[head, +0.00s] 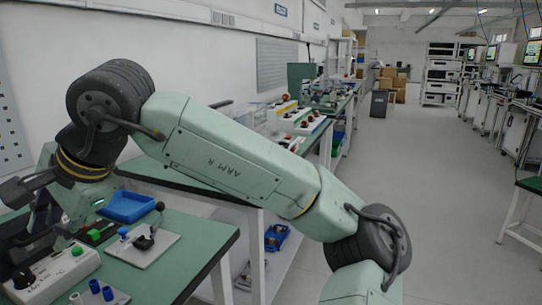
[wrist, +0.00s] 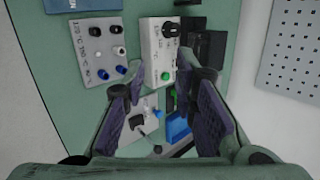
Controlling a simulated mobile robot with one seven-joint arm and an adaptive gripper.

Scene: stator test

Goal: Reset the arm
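My arm (head: 230,150) stretches across the head view from the lower right to the upper left and bends down at the wrist over a green-topped bench (head: 200,240). My gripper (wrist: 168,85) is open in the wrist view, its two dark-padded fingers wide apart with nothing held between them. In the head view it is only partly visible at the left edge, above the bench. Below and beyond the fingers is a white control box (wrist: 155,60) with a black knob and a green button; it also shows in the head view (head: 55,272).
A plate with blue and black posts (wrist: 105,65) lies beside the control box. A plate with a black lever (head: 143,248) and a blue tray (head: 128,206) are on the bench. More benches with equipment stand along the wall. The grey floor (head: 430,180) at right is clear.

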